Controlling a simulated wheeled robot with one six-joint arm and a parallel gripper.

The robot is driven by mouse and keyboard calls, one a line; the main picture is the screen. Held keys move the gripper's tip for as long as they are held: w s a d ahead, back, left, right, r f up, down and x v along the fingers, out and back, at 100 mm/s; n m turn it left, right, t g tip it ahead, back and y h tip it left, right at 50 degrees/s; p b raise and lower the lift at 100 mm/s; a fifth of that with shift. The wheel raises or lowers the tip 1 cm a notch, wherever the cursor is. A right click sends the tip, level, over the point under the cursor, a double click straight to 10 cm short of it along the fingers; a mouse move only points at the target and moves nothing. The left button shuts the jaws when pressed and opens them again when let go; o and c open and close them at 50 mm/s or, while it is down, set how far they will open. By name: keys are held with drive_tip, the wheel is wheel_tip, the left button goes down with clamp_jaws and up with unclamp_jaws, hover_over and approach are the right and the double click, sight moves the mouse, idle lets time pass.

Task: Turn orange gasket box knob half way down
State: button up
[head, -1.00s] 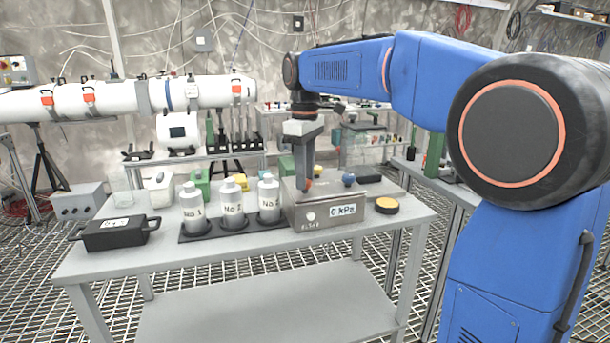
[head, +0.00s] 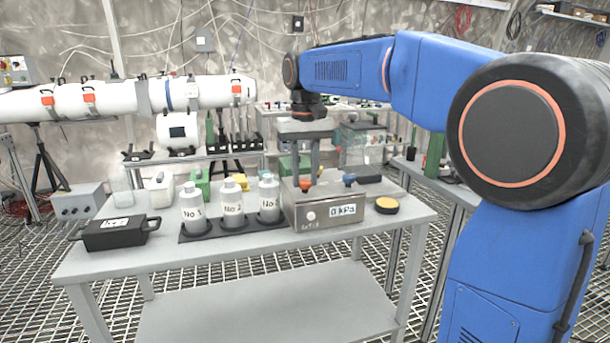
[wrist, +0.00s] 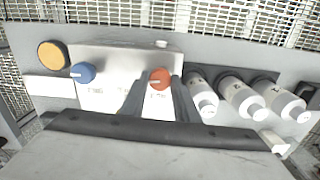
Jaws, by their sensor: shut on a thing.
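The gasket box (head: 328,211) is a grey metal case with a "0 kPa" display, standing on the table. Its orange knob (wrist: 160,78) is on the top face, with a pale pointer line that lies roughly sideways in the wrist view. A blue knob (wrist: 83,73) sits on the same face, left of the orange one in the wrist view. My gripper (wrist: 158,88) points down over the box with its fingers on both sides of the orange knob and is shut on it.
Several grey bottles (head: 232,205) stand in a dark rack close beside the box. A black case (head: 115,233) lies at the table's left. A yellow-topped round thing (head: 387,205) sits right of the box. The table's front edge is clear.

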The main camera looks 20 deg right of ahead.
sight(305, 181)
drive_tip(key=shift+m, duration=0.6)
drive_tip(key=o, duration=1.1)
drive_tip(key=shift+c, duration=0.2)
wheel_tip(305, 181, up, 18)
drive_tip(key=shift+f, duration=0.25)
